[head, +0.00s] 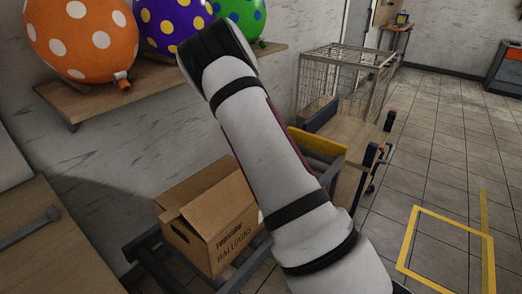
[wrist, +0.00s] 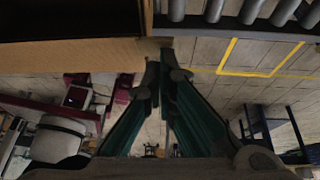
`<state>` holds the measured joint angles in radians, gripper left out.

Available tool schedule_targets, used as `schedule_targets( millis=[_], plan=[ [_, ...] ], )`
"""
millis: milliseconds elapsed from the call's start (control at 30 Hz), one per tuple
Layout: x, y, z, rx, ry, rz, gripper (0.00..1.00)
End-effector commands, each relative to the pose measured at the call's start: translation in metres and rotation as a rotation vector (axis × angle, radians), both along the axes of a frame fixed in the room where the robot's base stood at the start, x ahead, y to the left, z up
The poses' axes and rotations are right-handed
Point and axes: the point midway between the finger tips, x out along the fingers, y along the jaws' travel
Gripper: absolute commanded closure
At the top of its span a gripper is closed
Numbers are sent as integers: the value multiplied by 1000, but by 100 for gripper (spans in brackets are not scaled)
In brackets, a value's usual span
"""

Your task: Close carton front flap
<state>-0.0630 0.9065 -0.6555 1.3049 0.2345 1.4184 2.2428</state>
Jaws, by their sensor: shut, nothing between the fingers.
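My arm covers the carton's right part. My gripper is out of sight in the head view. In the wrist view my gripper (wrist: 163,68) is shut and empty, its fingertips close together. A brown cardboard panel (wrist: 75,54) lies beside the fingertips at upper left; I cannot tell whether they touch.
The carton rests on a dark-framed stand, whose rollers (wrist: 255,10) show in the wrist view. A shelf (head: 150,90) with dotted balloons hangs above. A wire cage (head: 340,80) and a cart stand behind. Tiled floor (head: 440,150) at right is open, with yellow marking (head: 450,222).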

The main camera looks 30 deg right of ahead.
Motion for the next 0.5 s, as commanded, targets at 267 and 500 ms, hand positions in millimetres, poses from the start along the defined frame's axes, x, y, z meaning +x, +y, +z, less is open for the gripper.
schedule_targets(
  millis=[267,500],
  plan=[
    [8,5,-20,-39,113,7,100],
    [12,8,-28,-37,113,8,100]
  ],
)
